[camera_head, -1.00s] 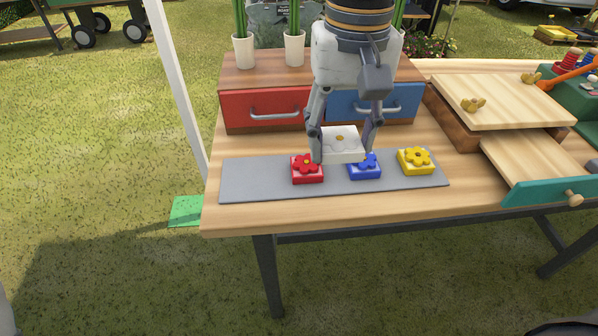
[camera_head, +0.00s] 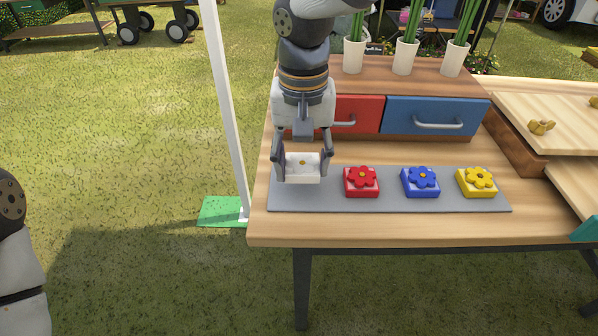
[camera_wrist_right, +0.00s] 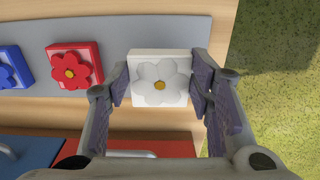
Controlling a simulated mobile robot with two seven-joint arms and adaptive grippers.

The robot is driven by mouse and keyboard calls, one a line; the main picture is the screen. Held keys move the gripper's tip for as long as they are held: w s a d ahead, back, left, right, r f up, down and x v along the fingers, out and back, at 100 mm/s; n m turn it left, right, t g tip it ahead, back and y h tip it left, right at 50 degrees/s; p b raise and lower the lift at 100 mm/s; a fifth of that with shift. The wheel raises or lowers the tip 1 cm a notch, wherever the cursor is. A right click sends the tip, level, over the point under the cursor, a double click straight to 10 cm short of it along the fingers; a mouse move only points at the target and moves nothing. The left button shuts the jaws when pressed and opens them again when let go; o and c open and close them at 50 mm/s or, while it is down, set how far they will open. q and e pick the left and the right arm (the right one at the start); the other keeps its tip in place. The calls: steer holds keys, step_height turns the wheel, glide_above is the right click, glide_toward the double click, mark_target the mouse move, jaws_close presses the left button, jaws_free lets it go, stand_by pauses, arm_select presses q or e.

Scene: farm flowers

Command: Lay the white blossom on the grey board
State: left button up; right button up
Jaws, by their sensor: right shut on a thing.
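The white blossom (camera_head: 302,168) is a white square block with a white flower and yellow centre. My right gripper (camera_head: 303,160) is shut on it, one finger on each side. In the right wrist view the white blossom (camera_wrist_right: 160,80) sits between the fingers of the right gripper (camera_wrist_right: 160,88). It is over or at the left end of the grey board (camera_head: 400,203); I cannot tell whether it touches the board. A red blossom (camera_head: 361,182), a blue blossom (camera_head: 420,181) and a yellow blossom (camera_head: 477,182) lie in a row on the board. My left gripper is not in view.
Behind the board stands a drawer unit with a red drawer (camera_head: 358,116) and a blue drawer (camera_head: 432,117), white pots (camera_head: 405,57) on top. A wooden box with a lid (camera_head: 550,120) is at the right. A white post (camera_head: 223,110) stands left of the table.

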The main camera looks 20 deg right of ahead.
mark_target(299, 167)
steer(key=f, duration=0.3)
steer(key=shift+w+a+f, duration=0.2)
steer(key=shift+f, duration=0.15)
steer(key=shift+r, duration=0.15)
steer(key=o, duration=1.1)
steer(key=shift+f, duration=0.2)
step_height(299, 167, up, 12)
steer(key=shift+r, duration=0.2)
